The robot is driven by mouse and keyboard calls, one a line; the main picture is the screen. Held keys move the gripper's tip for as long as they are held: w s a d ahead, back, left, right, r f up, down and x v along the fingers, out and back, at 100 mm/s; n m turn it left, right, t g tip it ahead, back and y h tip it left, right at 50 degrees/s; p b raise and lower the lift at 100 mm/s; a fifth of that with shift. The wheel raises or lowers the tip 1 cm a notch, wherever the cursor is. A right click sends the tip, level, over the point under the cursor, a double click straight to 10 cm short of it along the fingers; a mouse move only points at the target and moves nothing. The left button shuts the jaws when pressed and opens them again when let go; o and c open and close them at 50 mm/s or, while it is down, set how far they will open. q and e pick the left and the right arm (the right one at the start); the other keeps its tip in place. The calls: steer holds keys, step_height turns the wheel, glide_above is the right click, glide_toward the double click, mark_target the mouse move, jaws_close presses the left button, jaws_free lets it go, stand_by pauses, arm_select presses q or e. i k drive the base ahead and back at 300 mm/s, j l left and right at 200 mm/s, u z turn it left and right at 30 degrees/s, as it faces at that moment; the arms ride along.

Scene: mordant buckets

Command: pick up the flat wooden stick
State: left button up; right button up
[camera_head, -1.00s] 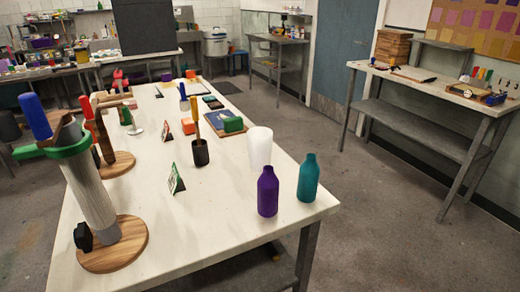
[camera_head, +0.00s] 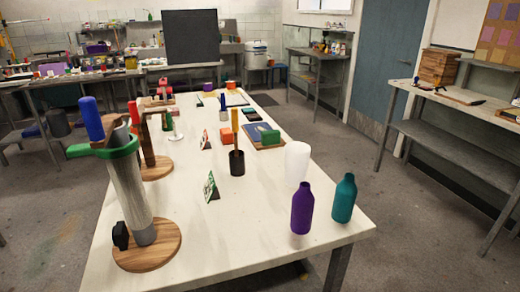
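A flat, yellow-brown wooden stick (camera_head: 235,122) stands nearly upright in a small dark cup (camera_head: 237,163) on the long white table (camera_head: 255,225). Its lower end is hidden inside the cup. Neither of my grippers shows in the head view, and nothing is touching the stick.
A purple bottle (camera_head: 302,209), a teal bottle (camera_head: 343,199) and a white cylinder (camera_head: 297,164) stand right of the cup. A small sign (camera_head: 211,187) stands nearer. A tall grey cylinder (camera_head: 130,185) with a green clamp stands at left. The table's front middle is clear.

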mark_target(235, 110)
steer(key=i+l+u, duration=0.15)
steer(key=l, duration=0.2)
steer(key=i+l+u, duration=0.2)
steer(key=l, duration=0.15)
steer(key=i+l+u, duration=0.15)
steer(key=l, duration=0.25)
steer(key=l+u, duration=0.15)
steer(key=l, duration=0.25)
steer(key=i, duration=0.05)
